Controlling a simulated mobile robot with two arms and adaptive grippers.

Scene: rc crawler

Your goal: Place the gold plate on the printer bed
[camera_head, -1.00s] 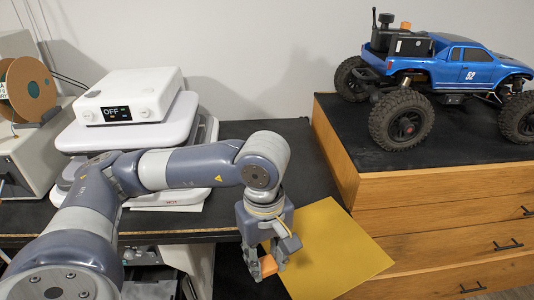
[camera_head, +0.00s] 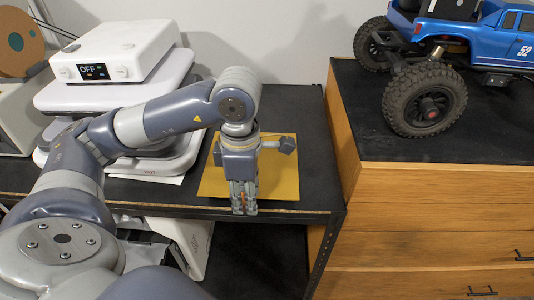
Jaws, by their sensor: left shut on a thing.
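The gold plate (camera_head: 281,170) is a flat square sheet over the black table at the center, behind my left gripper. My left gripper (camera_head: 243,209) points down at the plate's front edge, near the table's front edge, and is shut on the plate. The gripper and wrist cover the plate's middle. I cannot tell whether the plate touches the tabletop or is held just above it. No printer bed can be clearly made out. My right gripper is not in view.
A spool (camera_head: 18,42) sits at the far left. A wooden drawer cabinet (camera_head: 440,190) at right bears a blue toy truck (camera_head: 490,40). Bare tabletop lies right of the plate.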

